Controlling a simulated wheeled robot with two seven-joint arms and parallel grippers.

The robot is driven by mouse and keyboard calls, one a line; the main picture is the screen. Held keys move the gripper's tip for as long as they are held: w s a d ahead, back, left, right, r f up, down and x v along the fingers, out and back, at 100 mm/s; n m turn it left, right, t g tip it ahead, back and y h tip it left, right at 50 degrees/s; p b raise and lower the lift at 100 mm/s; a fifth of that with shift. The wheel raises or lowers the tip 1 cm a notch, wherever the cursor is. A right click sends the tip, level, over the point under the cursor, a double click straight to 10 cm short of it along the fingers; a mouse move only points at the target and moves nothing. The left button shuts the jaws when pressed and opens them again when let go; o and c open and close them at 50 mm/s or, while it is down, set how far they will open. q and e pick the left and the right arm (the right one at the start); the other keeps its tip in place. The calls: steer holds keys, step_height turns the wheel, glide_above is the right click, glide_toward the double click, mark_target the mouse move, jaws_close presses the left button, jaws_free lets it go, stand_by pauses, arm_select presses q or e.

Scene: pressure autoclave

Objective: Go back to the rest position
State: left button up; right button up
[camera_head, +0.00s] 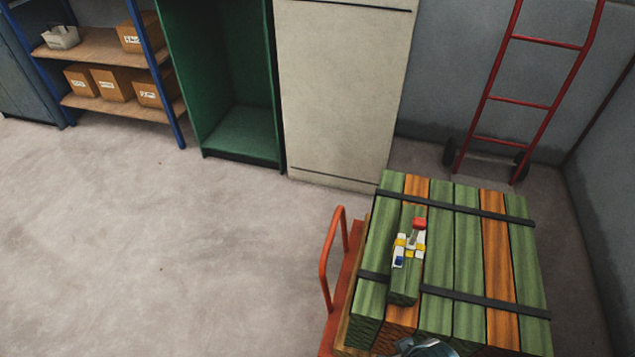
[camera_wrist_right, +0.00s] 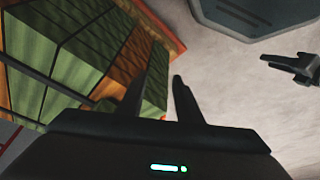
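My right gripper (camera_wrist_right: 160,98) shows in the right wrist view with its two dark fingers apart and nothing between them. Beyond them is the side of a strapped stack of green and orange beams (camera_wrist_right: 88,55); I cannot tell the exact gap. My left gripper (camera_wrist_right: 275,64) is at the right edge of that view, dark and small, over bare floor; its finger opening is unclear. In the head view neither gripper's fingers show. Only a grey rounded piece, likely of my arm, shows at the bottom edge, in front of the beam stack (camera_head: 467,240).
The beams lie on a red cart (camera_head: 340,300) with a red handle (camera_head: 326,262). A small white, red and yellow device (camera_head: 408,246) sits on a short green beam on top. Behind stand a shelf (camera_head: 95,45), green cabinet (camera_head: 225,80), pale cabinet (camera_head: 340,90) and red hand truck (camera_head: 530,100). Floor at left is clear.

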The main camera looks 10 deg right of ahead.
step_height(320, 180, down, 27)
steer(key=s+a+t, duration=0.1)
steer(key=a, duration=0.1)
steer(key=shift+a+t+y, duration=0.3)
steer(key=shift+y, duration=0.1)
stand_by(0.6)
